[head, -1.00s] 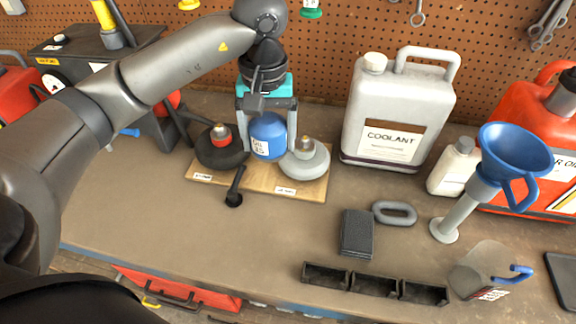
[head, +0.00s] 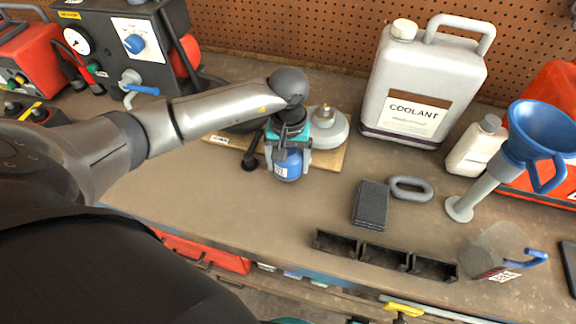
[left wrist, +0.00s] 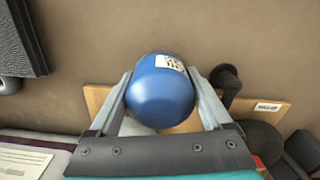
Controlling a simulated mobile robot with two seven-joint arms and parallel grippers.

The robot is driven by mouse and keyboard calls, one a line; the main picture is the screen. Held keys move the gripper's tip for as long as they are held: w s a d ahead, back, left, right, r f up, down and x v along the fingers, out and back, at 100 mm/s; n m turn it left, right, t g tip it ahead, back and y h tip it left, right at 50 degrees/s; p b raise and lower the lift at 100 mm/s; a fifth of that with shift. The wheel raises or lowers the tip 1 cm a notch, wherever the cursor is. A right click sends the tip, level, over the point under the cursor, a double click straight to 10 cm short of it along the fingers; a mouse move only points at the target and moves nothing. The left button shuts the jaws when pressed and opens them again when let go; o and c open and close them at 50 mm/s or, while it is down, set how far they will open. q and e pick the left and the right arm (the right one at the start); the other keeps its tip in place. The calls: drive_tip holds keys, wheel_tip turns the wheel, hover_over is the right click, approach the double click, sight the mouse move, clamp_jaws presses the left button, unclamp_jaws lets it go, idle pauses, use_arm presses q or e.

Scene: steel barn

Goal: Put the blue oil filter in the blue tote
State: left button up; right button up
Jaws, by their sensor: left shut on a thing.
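The blue oil filter (head: 288,165) has a white label and is between the fingers of my left gripper (head: 289,160), which is shut on it. In the left wrist view the filter (left wrist: 160,95) fills the space between the two grey fingers (left wrist: 163,100). It is held in front of the wooden board (head: 328,158), above the bench top. The blue tote is not clearly seen in any view. My right gripper is not in view.
A grey round part (head: 326,130) sits on the board. A coolant jug (head: 418,85), a white bottle (head: 474,147) and a blue funnel (head: 540,130) stand to the right. A black three-bin tray (head: 384,256) lies near the front edge. Bare bench lies left of it.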

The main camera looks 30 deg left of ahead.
use_arm(q)
drive_tip(key=shift+f, duration=0.85)
drive_tip(key=shift+f, duration=0.1)
drive_tip(key=shift+f+b, duration=0.15)
drive_tip(key=shift+b, duration=0.15)
drive_tip(key=o, duration=1.4)
